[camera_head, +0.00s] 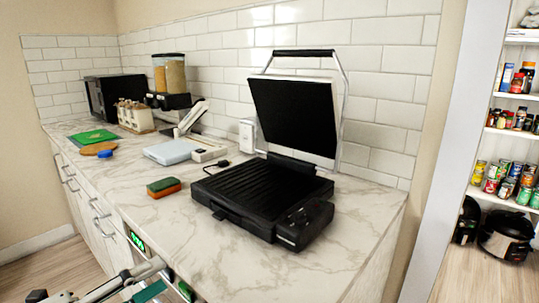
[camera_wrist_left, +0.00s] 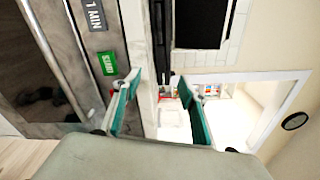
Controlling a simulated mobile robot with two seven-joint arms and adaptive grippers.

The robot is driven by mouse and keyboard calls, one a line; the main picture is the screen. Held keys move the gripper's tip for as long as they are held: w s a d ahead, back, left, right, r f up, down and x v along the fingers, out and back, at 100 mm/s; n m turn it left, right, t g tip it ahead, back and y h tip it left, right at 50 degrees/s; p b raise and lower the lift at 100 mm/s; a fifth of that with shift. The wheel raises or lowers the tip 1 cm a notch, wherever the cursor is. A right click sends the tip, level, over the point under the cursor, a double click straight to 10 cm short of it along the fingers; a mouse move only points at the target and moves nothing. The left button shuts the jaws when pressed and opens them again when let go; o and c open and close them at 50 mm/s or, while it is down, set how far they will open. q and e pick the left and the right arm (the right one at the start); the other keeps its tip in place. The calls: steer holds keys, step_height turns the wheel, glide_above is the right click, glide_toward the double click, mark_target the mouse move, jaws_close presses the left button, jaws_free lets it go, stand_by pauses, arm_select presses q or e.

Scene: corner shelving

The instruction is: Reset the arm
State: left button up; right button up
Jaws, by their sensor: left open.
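My left gripper (camera_head: 165,284) shows at the bottom of the head view, low in front of the counter's front edge, with its teal-padded fingers partly cut off by the frame. In the left wrist view the left gripper (camera_wrist_left: 160,108) has its two teal-lined fingers spread apart, with nothing held between them. Its grey body fills the bottom of that view. My right gripper is not in view.
A marble counter (camera_head: 110,185) carries an open black grill (camera_head: 265,195), a sponge (camera_head: 163,187), a pale blue box (camera_head: 172,152) and a microwave (camera_head: 112,95). An appliance panel with a green display (camera_head: 136,241) is close by the left gripper. Pantry shelves (camera_head: 510,140) stand right.

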arm_select(q)
steer(key=s+d+f+n+g+y+b, duration=0.1)
steer(key=s+f+n+y+b, duration=0.15)
steer(key=s+f+n, duration=0.7)
steer(key=s+d+f+n+y+b, duration=0.1)
steer(key=s+d+f+n+y, duration=0.15)
steer(key=f+n, duration=0.85)
steer(key=s+d+f+n+g+y+b, duration=0.1)
steer(key=s+f+n+y+b, duration=0.3)
steer(key=f, duration=1.2)
arm_select(e)
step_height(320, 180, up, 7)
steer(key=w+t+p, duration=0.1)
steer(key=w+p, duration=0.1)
steer(key=p, duration=1.2)
arm_select(q)
steer(key=s+a+r+p, duration=0.2)
steer(key=a+r+p, duration=0.2)
steer(key=r+p, duration=0.1)
steer(key=shift+s+r+n+g+p, duration=0.25)
steer(key=shift+s+n+g+p, duration=0.1)
steer(key=shift+g, duration=0.05)
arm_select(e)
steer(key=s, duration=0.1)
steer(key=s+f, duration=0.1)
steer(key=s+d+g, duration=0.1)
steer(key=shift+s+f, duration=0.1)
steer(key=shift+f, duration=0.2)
